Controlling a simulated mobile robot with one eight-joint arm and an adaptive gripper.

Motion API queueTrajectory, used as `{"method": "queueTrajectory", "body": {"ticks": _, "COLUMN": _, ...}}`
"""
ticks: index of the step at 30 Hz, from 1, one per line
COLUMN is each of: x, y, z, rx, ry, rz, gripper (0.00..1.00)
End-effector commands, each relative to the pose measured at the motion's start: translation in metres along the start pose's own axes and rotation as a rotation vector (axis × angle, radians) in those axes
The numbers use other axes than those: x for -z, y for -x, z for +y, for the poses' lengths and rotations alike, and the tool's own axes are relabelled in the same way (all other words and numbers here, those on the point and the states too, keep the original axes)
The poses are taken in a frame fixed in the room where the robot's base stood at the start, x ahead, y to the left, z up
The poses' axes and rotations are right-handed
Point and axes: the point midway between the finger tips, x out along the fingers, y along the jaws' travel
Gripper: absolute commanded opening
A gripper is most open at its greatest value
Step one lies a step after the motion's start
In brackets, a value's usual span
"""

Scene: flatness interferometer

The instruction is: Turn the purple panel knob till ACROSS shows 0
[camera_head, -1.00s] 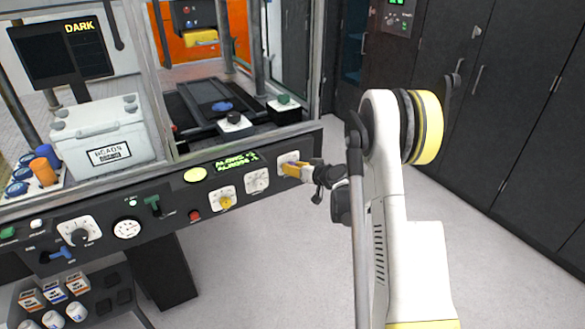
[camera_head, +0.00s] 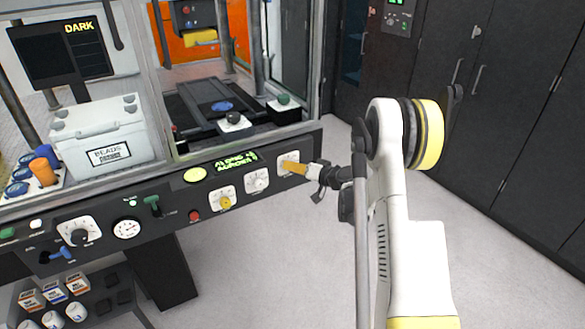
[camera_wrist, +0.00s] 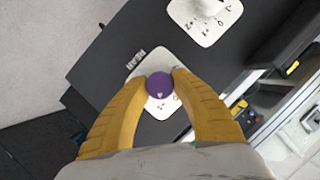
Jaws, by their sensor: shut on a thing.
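The purple knob (camera_wrist: 160,86) shows in the wrist view on its white dial plate (camera_wrist: 171,63), near the right end of the dark panel. My gripper (camera_wrist: 162,84) has its two yellow fingers closed on either side of the knob. In the head view my gripper (camera_head: 292,166) reaches the rightmost white plate (camera_head: 286,157), and its fingers hide the knob there. The green display (camera_head: 236,161) on the panel shows two lines of text, too small to read surely.
A white-knob dial (camera_head: 257,180), a yellow-knob dial (camera_head: 224,198) and a red button (camera_head: 194,215) sit left of the purple knob's plate. A glazed enclosure stands above the panel. The floor (camera_head: 260,250) in front is clear.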

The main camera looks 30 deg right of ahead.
Motion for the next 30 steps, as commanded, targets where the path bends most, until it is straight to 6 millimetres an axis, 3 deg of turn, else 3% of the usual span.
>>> {"method": "queueTrajectory", "body": {"ticks": 5, "x": -0.001, "y": -0.001, "z": -0.001, "rx": 0.001, "ry": 0.001, "rz": -0.002, "gripper": 0.00}}
{"method": "queueTrajectory", "body": {"ticks": 6, "x": -0.001, "y": -0.001, "z": -0.001, "rx": 0.001, "ry": 0.001, "rz": -0.002, "gripper": 0.42}}
{"method": "queueTrajectory", "body": {"ticks": 7, "x": -0.001, "y": -0.001, "z": -0.001, "rx": 0.001, "ry": 0.002, "rz": -0.002, "gripper": 0.51}}
{"method": "queueTrajectory", "body": {"ticks": 8, "x": -0.001, "y": -0.001, "z": -0.001, "rx": 0.001, "ry": 0.002, "rz": -0.002, "gripper": 0.53}}
{"method": "queueTrajectory", "body": {"ticks": 20, "x": 0.000, "y": 0.009, "z": 0.000, "rx": -0.001, "ry": 0.001, "rz": 0.000, "gripper": 0.53}}
{"method": "queueTrajectory", "body": {"ticks": 30, "x": 0.000, "y": 0.081, "z": 0.000, "rx": -0.002, "ry": 0.000, "rz": 0.001, "gripper": 0.53}}
